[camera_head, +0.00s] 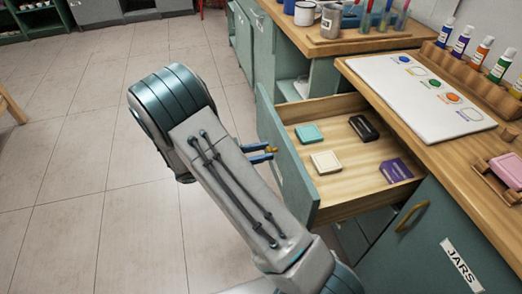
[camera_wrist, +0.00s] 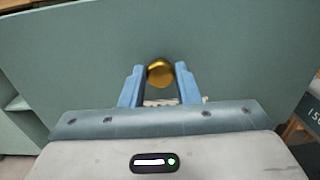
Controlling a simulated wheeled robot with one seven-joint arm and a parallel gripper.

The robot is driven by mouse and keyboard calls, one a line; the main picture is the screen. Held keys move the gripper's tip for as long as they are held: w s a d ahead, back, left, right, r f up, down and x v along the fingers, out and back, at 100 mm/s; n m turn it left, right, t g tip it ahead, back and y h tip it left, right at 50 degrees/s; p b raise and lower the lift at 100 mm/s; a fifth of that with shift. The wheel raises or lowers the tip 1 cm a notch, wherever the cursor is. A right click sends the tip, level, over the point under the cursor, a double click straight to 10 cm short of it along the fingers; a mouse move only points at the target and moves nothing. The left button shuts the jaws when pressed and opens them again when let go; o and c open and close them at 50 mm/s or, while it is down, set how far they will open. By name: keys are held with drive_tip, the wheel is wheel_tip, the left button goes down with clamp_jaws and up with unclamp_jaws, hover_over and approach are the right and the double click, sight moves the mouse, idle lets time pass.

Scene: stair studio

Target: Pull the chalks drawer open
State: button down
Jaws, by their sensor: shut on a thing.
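A green-fronted drawer (camera_head: 285,160) is pulled well out of the wooden-topped cabinet. Its wooden inside shows in the head view. It holds a teal block (camera_head: 309,133), a cream block (camera_head: 326,161), a dark box (camera_head: 364,128) and a purple box (camera_head: 396,170). My gripper (camera_head: 270,152) is at the outer face of the drawer front. In the wrist view, its blue fingers (camera_wrist: 160,85) are shut on the round brass knob (camera_wrist: 160,71). The drawer's label is not readable from here.
A cabinet door marked JARS (camera_head: 462,265) with a brass handle is at the lower right. The worktop above holds a white board (camera_head: 420,95), paint bottles (camera_head: 480,55) and a pink block (camera_head: 508,168). The tiled floor (camera_head: 80,150) to the left is clear.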

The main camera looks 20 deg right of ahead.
drive_tip(key=shift+s, duration=0.1)
drive_tip(key=c, duration=1.1)
unclamp_jaws()
drive_tip(key=a, duration=0.9)
drive_tip(key=a+p, duration=0.1)
drive_tip(key=a, duration=0.4)
drive_tip(key=shift+w, duration=0.4)
drive_tip(key=s+d+r+m+t+y+p, duration=0.1)
drive_tip(key=s+d+r+m+y+p, duration=0.2)
drive_tip(key=r, duration=0.6)
drive_tip(key=s+d+r+m+t+y+p, duration=0.1)
drive_tip(key=s+d+r+m+y+p, duration=0.3)
drive_tip(key=s+r+m+y+p, duration=0.2)
drive_tip(key=s+d+r+m+t+y+p, duration=0.1)
drive_tip(key=s+d+r+m+y+p, duration=0.2)
drive_tip(key=s+r+m+y+p, duration=0.2)
drive_tip(key=shift+s+d+r+m+t+y+p, duration=0.15)
drive_tip(key=shift+s+r+m+y, duration=0.45)
drive_tip(key=shift+r, duration=0.6)
drive_tip(key=shift+s+d+r+m+t+y+p, duration=0.1)
drive_tip(key=shift+s+r+m+y, duration=0.3)
drive_tip(key=shift+r+m+y, duration=0.55)
drive_tip(key=shift+s+d+r+m+t+y+p, duration=0.2)
drive_tip(key=shift+s+r+y, duration=0.3)
drive_tip(key=shift+r, duration=0.9)
